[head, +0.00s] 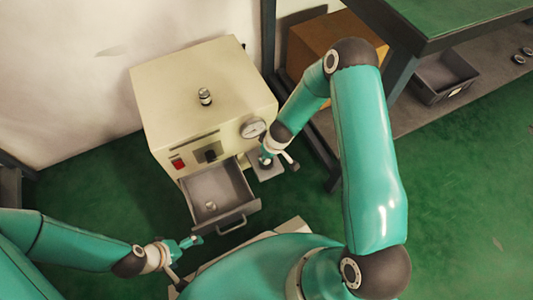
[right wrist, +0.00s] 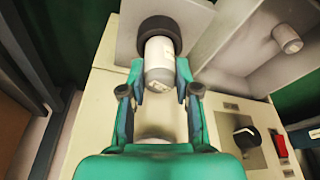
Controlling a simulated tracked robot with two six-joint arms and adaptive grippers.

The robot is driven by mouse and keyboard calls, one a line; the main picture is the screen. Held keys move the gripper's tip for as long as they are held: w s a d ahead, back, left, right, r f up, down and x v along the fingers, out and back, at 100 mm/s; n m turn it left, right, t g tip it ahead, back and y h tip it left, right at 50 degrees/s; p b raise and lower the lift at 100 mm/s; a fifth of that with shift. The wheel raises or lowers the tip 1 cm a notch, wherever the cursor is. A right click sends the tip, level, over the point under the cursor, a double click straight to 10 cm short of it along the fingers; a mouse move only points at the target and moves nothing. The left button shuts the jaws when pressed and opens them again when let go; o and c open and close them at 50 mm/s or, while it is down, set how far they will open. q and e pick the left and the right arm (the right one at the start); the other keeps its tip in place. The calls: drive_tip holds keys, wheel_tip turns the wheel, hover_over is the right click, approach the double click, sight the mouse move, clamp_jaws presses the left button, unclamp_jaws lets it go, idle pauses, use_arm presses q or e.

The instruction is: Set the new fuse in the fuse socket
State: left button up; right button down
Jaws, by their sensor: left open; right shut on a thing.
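My right gripper (right wrist: 160,88) is shut on a pale cylindrical fuse (right wrist: 160,62) beside the front of the beige cabinet (head: 165,90). In the head view the right gripper (head: 266,158) hides most of the fuse and ring. Another small cylinder (head: 210,206) lies in the open drawer (head: 205,186); it also shows in the right wrist view (right wrist: 287,38). My left gripper (head: 190,242) is open and empty near the drawer's left front.
A small metallic cylinder (head: 205,97) stands on the cabinet top. The drawer juts out between my grippers. A shelf with a cardboard box (head: 310,50) stands at the right.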

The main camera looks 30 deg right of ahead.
drive_tip(key=shift+f, duration=0.4)
drive_tip(key=c, duration=1.1)
unclamp_jaws()
drive_tip(key=p+v, duration=0.8)
drive_tip(key=v, duration=0.3)
drive_tip(key=shift+p, duration=0.3)
